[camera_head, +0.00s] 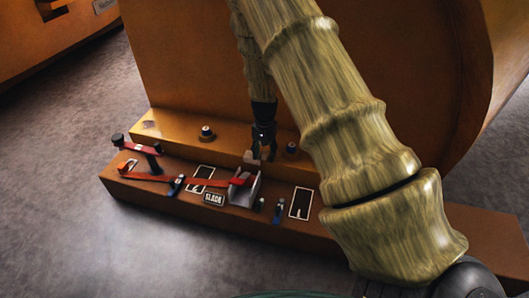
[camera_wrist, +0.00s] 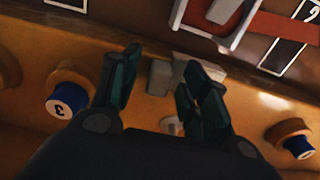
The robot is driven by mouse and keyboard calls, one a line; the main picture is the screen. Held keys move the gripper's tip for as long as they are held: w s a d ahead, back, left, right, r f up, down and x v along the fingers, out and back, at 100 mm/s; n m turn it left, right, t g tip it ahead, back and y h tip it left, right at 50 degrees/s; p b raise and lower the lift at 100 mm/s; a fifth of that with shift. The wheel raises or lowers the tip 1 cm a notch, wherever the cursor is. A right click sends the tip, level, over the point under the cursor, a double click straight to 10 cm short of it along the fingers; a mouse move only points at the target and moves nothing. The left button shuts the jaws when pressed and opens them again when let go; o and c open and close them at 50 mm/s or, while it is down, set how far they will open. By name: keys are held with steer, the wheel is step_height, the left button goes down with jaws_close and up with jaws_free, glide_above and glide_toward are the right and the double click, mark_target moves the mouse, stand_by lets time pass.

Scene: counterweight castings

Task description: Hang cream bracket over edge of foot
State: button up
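A small pale cream-grey bracket (camera_head: 251,157) is at the front edge of the orange casting's foot (camera_head: 178,125), beside my fingertips. In the wrist view the pale bracket (camera_wrist: 160,78) shows between and beyond my fingers, partly hidden by the right one. My gripper (camera_head: 264,150) points down at the foot's edge. In the wrist view its two dark green fingers (camera_wrist: 160,60) stand apart, with a visible gap between the left finger and the bracket. I cannot tell whether the right finger touches it, or whether the bracket is fully seated over the edge.
Blue-topped knobs stand on the foot on both sides, one (camera_head: 207,133) left and one (camera_head: 291,147) right. The brown beam (camera_head: 140,188) in front carries a red strap (camera_head: 150,177), a grey metal holder (camera_head: 244,190) and a "SLACK" label (camera_head: 213,198). The large casting rises behind.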

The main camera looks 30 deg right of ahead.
step_height(320, 180, up, 12)
stand_by(0.8)
stand_by(0.4)
